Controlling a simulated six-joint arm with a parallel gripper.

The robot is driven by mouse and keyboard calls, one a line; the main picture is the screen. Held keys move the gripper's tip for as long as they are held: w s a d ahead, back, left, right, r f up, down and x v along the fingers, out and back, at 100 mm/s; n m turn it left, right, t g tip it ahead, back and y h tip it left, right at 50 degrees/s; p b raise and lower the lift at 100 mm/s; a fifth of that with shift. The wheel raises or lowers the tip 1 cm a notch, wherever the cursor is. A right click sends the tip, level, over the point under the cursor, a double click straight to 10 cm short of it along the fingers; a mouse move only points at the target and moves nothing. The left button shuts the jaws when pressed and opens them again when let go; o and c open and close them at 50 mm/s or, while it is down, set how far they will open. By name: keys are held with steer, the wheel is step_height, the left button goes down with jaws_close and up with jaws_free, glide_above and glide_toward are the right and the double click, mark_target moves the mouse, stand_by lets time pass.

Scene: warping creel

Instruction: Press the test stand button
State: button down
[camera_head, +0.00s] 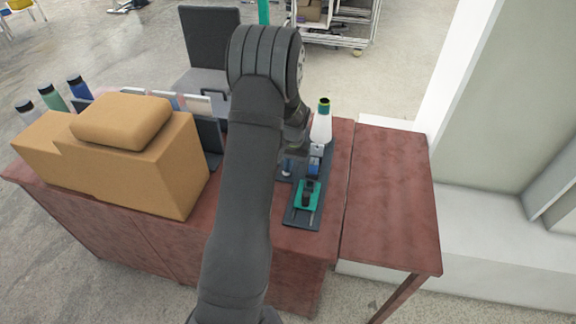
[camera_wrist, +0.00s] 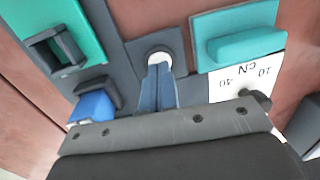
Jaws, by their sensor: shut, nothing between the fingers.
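The test stand has a dark base plate (camera_head: 301,216) on the red-brown table. In the wrist view, its round white button (camera_wrist: 158,56) sits on a dark square plate. My gripper (camera_wrist: 157,70) is shut and empty, and its narrow bluish fingertips overlap the button's near edge. I cannot tell whether they touch or press it. A teal block with a dark clamp (camera_wrist: 57,52) and a blue block (camera_wrist: 94,106) lie to the left. A teal block (camera_wrist: 238,38) and a white scale card (camera_wrist: 238,82) lie to the right. In the head view, my arm hides part of the stand.
Cardboard boxes (camera_head: 150,165) and several bottles (camera_head: 53,97) are on the left. The right table section (camera_head: 390,190) is bare. A dark chair (camera_head: 210,40) stands behind the table.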

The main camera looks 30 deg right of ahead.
steer(key=shift+s+a+f, duration=0.15)
steer(key=shift+s+a, duration=0.05)
step_height(320, 180, up, 14)
steer(key=d, duration=0.2)
stand_by(0.5)
steer(key=c, duration=2.1)
jaws_free()
steer(key=o, duration=2.1)
steer(key=w+a+r+h, duration=0.1)
steer(key=w+a+r, duration=0.5)
steer(key=a+r, duration=0.2)
steer(key=shift+a+r+g, duration=0.2)
steer(key=shift+r+g, duration=0.1)
steer(key=shift+r, duration=0.4)
step_height(320, 180, down, 10)
steer(key=shift+r, duration=0.15)
steer(key=shift+a, duration=0.1)
step_height(320, 180, up, 10)
